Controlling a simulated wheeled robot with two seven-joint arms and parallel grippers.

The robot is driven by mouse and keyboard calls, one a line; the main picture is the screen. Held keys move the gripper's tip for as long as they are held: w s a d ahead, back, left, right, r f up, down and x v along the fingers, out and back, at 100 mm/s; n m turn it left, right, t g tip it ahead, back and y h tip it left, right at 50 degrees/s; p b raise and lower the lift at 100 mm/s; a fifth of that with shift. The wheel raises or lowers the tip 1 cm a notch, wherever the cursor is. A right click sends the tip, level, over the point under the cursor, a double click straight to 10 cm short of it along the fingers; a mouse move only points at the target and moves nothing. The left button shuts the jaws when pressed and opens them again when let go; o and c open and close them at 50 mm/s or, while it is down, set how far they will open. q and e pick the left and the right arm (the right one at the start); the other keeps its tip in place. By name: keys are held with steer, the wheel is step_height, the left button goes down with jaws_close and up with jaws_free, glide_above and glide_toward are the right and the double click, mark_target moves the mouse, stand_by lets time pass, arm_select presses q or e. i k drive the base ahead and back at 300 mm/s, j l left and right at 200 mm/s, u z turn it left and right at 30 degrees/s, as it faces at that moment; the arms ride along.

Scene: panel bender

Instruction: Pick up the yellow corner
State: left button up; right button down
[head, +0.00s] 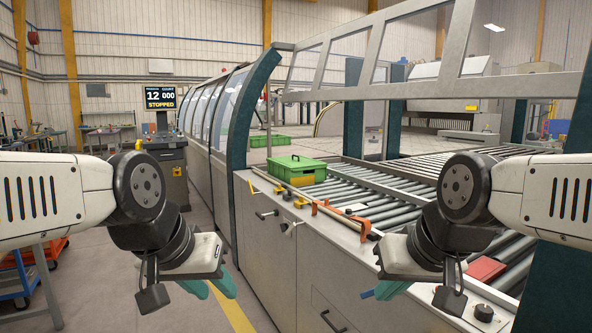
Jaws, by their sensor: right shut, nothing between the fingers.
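A small yellow piece (302,182) shows against the front of the green crate (288,166) on the machine's front ledge; I cannot tell for sure that it is the yellow corner. My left gripper (212,288) hangs low in front of the machine, its teal fingers apart and nothing seen between them. My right gripper (383,290) is in front of the cabinet's right part, shut and empty, its fingers partly hidden by its own body. Both grippers are well apart from the yellow piece.
A roller conveyor (375,196) lies behind the ledge. An orange clamp-like part (343,216) and a red block (485,269) lie near the ledge. A teal post (241,130) rises left of the crate. A control console (168,155) stands at the back left.

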mark_target(297, 205)
steer(key=i+j, duration=0.3)
steer(key=i, duration=0.35)
steer(key=i+j+z, duration=0.15)
steer(key=i+j, duration=0.2)
steer(key=i, duration=0.25)
steer(key=i+j, duration=0.4)
steer(key=i, duration=0.2)
steer(key=i+j+z, duration=0.1)
steer(key=i+j, duration=0.3)
steer(key=i, duration=0.2)
